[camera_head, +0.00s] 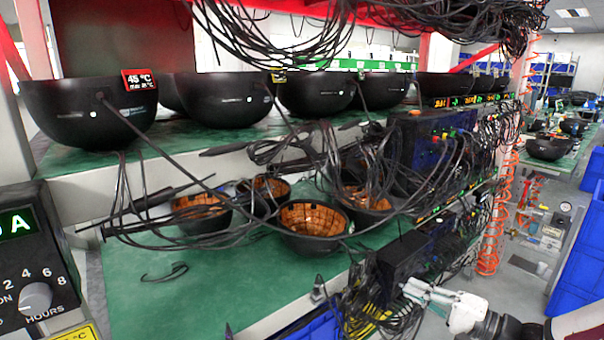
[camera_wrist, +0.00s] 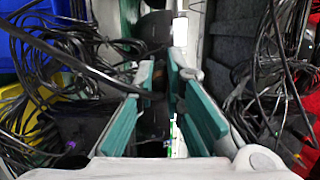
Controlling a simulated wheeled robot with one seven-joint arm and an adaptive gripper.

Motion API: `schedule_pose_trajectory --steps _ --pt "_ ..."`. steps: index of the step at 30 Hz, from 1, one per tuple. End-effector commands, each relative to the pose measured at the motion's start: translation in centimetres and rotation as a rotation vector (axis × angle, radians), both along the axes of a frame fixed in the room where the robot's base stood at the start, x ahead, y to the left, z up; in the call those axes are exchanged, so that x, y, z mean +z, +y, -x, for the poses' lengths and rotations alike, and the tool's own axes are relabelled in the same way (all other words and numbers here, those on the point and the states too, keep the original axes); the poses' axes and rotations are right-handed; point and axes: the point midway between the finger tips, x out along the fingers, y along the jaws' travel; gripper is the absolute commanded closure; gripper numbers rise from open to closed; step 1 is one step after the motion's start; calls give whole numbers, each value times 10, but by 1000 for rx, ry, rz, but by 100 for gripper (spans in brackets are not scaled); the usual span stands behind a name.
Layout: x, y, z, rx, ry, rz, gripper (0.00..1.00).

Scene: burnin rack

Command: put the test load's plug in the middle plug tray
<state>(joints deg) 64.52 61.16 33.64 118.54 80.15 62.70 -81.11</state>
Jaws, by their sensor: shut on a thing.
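My gripper (camera_head: 408,292) is at the lower right of the head view, beside black boxes and hanging cables. In the wrist view its two teal-padded fingers (camera_wrist: 161,75) are close together on a narrow dark thing (camera_wrist: 157,92). That thing is mostly hidden by the fingers; I cannot tell for certain that it is the test load's plug. A small dark plug-like piece (camera_head: 318,289) stands near the lower shelf's front edge. I cannot make out which surface is the middle plug tray.
Black bowls (camera_head: 230,98) line the upper shelf. Orange-lined bowls (camera_head: 312,222) and tangled cables fill the lower green shelf (camera_head: 150,300), whose front left is mostly clear. A black box (camera_head: 402,258) and blue bin (camera_head: 318,328) are near my gripper. Loose cables (camera_wrist: 275,65) flank the fingers.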

Motion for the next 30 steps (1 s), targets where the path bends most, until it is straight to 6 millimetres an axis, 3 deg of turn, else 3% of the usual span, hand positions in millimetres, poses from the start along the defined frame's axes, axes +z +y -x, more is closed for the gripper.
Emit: schedule_pose_trajectory --steps 3,12,20,30 --pt "20 24 16 29 3 0 100" --pt "41 64 41 75 10 7 100" --pt "45 78 46 56 13 10 100" --pt "49 85 43 -197 16 9 100"
